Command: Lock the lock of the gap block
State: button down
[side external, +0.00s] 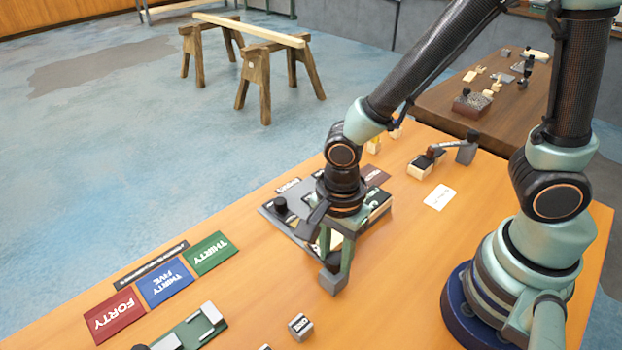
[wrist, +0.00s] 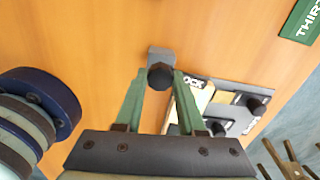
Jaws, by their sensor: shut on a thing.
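My gripper (side external: 336,262) points down at the near edge of a dark block assembly. In the wrist view its green fingers (wrist: 159,74) are shut on the black round knob (wrist: 161,79) of a small grey piece (wrist: 158,52). In the side view the grey piece (side external: 333,281) sits between the fingertips, close to the table.
Red, blue and green number cards (side external: 164,286) lie at the left. A green fixture (side external: 190,331) and a small grey block (side external: 300,326) are in front. A white card (side external: 439,197) and another block set (side external: 428,161) lie behind. The table between has free room.

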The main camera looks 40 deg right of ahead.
aim_at(335, 257)
jog(key=m, duration=0.7)
jog(key=shift+r, duration=0.1)
dwell(0.5)
jog(key=c, duration=0.5)
grip_release()
notch_tip(335, 257, up, 12)
dwell(0.4)
